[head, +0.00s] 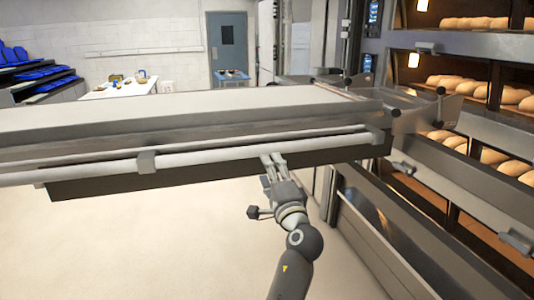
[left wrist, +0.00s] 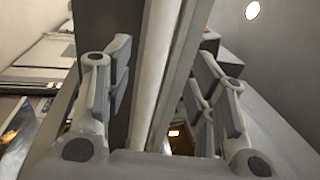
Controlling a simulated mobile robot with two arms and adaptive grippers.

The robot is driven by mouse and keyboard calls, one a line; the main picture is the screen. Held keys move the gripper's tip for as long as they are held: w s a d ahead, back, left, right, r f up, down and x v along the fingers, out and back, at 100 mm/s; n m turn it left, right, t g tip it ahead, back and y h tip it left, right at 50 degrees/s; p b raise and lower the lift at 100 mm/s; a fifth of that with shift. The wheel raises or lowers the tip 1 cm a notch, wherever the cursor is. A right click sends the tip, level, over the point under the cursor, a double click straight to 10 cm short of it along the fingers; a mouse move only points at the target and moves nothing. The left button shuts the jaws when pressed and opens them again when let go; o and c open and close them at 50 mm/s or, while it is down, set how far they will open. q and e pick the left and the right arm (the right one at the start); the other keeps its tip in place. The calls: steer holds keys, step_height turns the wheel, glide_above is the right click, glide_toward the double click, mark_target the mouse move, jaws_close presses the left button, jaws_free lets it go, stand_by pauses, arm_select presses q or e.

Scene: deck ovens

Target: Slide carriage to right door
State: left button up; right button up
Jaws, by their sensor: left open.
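The carriage (head: 200,103) is a long, flat grey loader that spans the head view from the left edge to the ovens on the right. A pale round rail (head: 230,152) runs along its near side. My left gripper (head: 272,160) is at this rail, right of the rail's middle bracket. In the left wrist view, my left gripper (left wrist: 160,95) is open, with the rail (left wrist: 160,70) between its fingers. I cannot tell whether either finger touches it. My right gripper is not in view.
Deck ovens with bread loaves (head: 475,22) stand along the right, close to the carriage's right end. A lower oven door (head: 400,225) is at the right. A white table (head: 118,90) and a blue-grey door (head: 228,45) are at the back. The floor (head: 160,250) in front is clear.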

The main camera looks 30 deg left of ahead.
mark_target(263, 153)
arm_select(q)
steer(key=p+x, duration=0.2)
steer(key=x, duration=0.3)
steer(key=shift+w+a+r, duration=0.1)
steer(key=shift+w+a, duration=0.05)
steer(key=shift+w, duration=0.05)
steer(key=p+x, duration=0.1)
steer(key=x, duration=0.2)
steer(key=shift+w+a, duration=0.5)
steer(key=shift+a, duration=0.05)
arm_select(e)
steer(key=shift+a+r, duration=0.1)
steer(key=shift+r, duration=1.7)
arm_select(q)
steer(key=c, duration=1)
jaws_close()
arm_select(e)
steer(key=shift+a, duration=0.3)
